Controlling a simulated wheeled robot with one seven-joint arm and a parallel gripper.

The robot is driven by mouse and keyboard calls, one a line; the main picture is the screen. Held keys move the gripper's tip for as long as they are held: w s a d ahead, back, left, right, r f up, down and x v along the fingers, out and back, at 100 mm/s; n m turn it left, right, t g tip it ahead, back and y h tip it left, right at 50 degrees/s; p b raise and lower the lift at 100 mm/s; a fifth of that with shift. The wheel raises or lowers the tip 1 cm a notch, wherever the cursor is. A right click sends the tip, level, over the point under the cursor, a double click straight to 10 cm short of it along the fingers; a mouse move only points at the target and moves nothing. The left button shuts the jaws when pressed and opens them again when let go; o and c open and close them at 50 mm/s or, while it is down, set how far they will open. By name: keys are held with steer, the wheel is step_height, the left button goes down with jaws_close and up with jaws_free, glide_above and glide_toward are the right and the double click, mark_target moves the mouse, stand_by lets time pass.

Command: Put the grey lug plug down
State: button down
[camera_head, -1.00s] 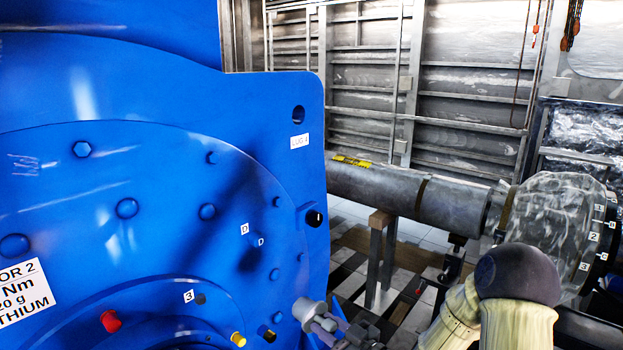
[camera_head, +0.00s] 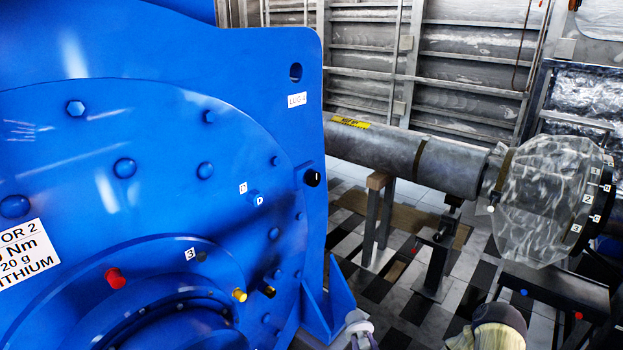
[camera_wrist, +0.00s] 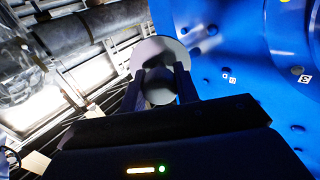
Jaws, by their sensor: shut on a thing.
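The grey lug plug (camera_wrist: 158,49) shows in the wrist view as a round pale grey disc with a darker part between the fingers. My gripper (camera_wrist: 160,76) is shut on it, one dark finger on each side. In the head view, the grey plug (camera_head: 358,328) shows at the bottom edge, beside the foot of the blue motor. The gripper itself is mostly cut off there. I cannot tell whether the plug touches any surface.
The big blue motor (camera_head: 150,200) fills the left, with a "LUG 4" label (camera_head: 297,100) below an open hole (camera_head: 295,72). A grey shaft (camera_head: 400,150) on stands and a wrapped coupling (camera_head: 540,195) are at the right. Checkered floor (camera_head: 400,300) lies between.

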steer(key=s+d+f+m+h, duration=0.1)
steer(key=s+f+m+h, duration=0.1)
steer(key=f, duration=0.3)
steer(key=shift+s+d+f+h, duration=0.15)
steer(key=shift+s+f+h, duration=0.2)
steer(key=shift+s+h, duration=0.25)
